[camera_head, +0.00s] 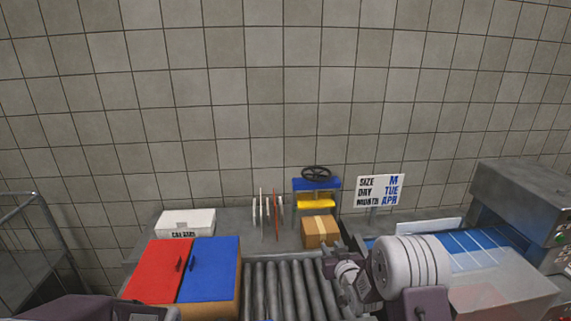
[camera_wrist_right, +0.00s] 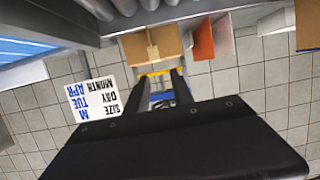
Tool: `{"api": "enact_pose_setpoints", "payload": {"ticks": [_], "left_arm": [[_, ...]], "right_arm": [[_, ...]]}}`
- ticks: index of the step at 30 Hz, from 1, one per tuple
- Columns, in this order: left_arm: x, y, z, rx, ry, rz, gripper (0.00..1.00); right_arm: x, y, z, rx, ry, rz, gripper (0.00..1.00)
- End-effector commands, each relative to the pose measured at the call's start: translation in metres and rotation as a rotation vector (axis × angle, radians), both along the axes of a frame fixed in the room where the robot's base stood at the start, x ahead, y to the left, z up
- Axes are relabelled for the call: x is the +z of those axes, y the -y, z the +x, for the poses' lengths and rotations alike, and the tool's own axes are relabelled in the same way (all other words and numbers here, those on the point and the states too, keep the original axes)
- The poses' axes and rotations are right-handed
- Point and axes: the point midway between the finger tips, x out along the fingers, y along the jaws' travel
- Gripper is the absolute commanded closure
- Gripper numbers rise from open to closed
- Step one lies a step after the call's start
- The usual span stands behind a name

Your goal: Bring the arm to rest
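My right arm comes in from the lower right in the head view. Its gripper (camera_head: 335,262) is above the right side of the rollers, by the cardboard box (camera_head: 320,231) in the picture. In the right wrist view the two dark fingers of this gripper (camera_wrist_right: 160,74) stand apart with nothing between them. The box (camera_wrist_right: 151,43) shows beyond the fingertips there, apparently not held. A dark part of my left arm (camera_head: 80,308) shows at the lower left of the head view; its gripper cannot be made out.
A roller conveyor (camera_head: 280,287) runs up the middle. Left are a red and blue lidded box (camera_head: 212,270) and a white box (camera_head: 186,223). Behind are upright thin plates (camera_head: 267,214), a blue-yellow press (camera_head: 316,193) and a sign (camera_head: 380,190). A grey machine (camera_head: 525,207) stands right.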

Motion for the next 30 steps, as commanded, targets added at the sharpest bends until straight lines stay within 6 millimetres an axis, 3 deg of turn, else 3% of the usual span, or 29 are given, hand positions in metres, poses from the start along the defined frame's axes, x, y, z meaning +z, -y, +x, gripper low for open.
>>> {"api": "enact_pose_setpoints", "payload": {"ticks": [1, 2, 3, 5, 8, 12, 15, 18, 22, 30], "left_arm": [[0.000, 0.000, 0.000, 0.000, 0.000, 0.000, 0.76], [0.000, 0.000, 0.000, 0.000, 0.000, 0.000, 0.76], [0.000, 0.000, 0.000, 0.000, 0.000, 0.000, 0.76], [0.000, 0.000, 0.000, 0.000, 0.000, 0.000, 0.76], [0.000, 0.000, 0.000, 0.000, 0.000, 0.000, 0.76], [0.000, 0.000, 0.000, 0.000, 0.000, 0.000, 0.76], [0.000, 0.000, 0.000, 0.000, 0.000, 0.000, 0.76], [0.000, 0.000, 0.000, 0.000, 0.000, 0.000, 0.76], [0.000, 0.000, 0.000, 0.000, 0.000, 0.000, 0.76], [0.000, 0.000, 0.000, 0.000, 0.000, 0.000, 0.76]], "right_arm": [[0.041, -0.006, -0.001, 0.007, 0.057, -0.001, 0.71], [0.059, -0.008, -0.007, 0.005, 0.062, -0.002, 0.71], [0.073, -0.010, -0.019, 0.000, 0.035, -0.005, 0.71], [0.079, -0.011, -0.045, -0.015, -0.057, -0.011, 0.71], [0.055, -0.009, -0.114, -0.046, -0.319, -0.014, 0.71], [0.000, -0.006, -0.221, -0.079, -0.717, -0.010, 0.71], [-0.027, -0.005, -0.279, -0.092, -0.943, -0.008, 0.71], [-0.040, -0.006, -0.318, -0.096, -1.095, -0.007, 0.71], [-0.042, -0.006, -0.336, -0.095, -1.173, -0.009, 0.71], [-0.042, -0.006, -0.336, -0.094, -1.175, -0.010, 0.71]]}}
